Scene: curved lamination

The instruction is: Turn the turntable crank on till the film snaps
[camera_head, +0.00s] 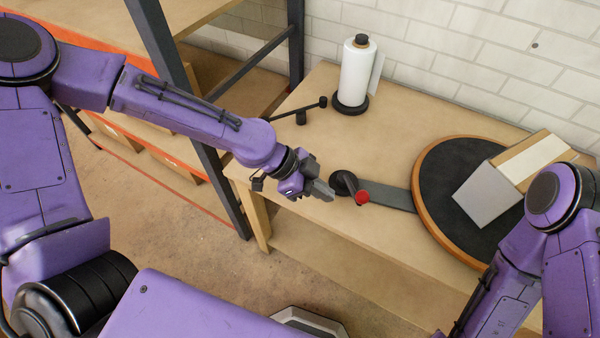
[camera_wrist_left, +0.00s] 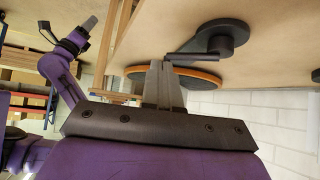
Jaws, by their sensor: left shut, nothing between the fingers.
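The turntable (camera_head: 428,195) is a black disc with an orange-brown rim, and part of it shows in the left wrist view (camera_wrist_left: 207,80). A grey strip (camera_head: 392,195) runs from it to the crank's dark hub (camera_head: 343,181), which has a red knob (camera_head: 362,197). The hub also shows in the left wrist view (camera_wrist_left: 225,36). My left gripper (camera_head: 324,191) is shut and empty, just left of the crank; I see no grip on the knob. A white film roll (camera_head: 356,75) stands upright on a black base, a sheet hanging at its right. My right gripper (camera_wrist_left: 88,22) shows small in the left wrist view; its jaws are unclear.
A cardboard box (camera_head: 512,165) with a pale strip and grey side sits on the turntable. A dark handled bar (camera_head: 299,112) stands at the table's back left. A shelf post (camera_head: 205,150) rises beside the table (camera_head: 300,85). A white brick wall (camera_head: 450,45) closes the back.

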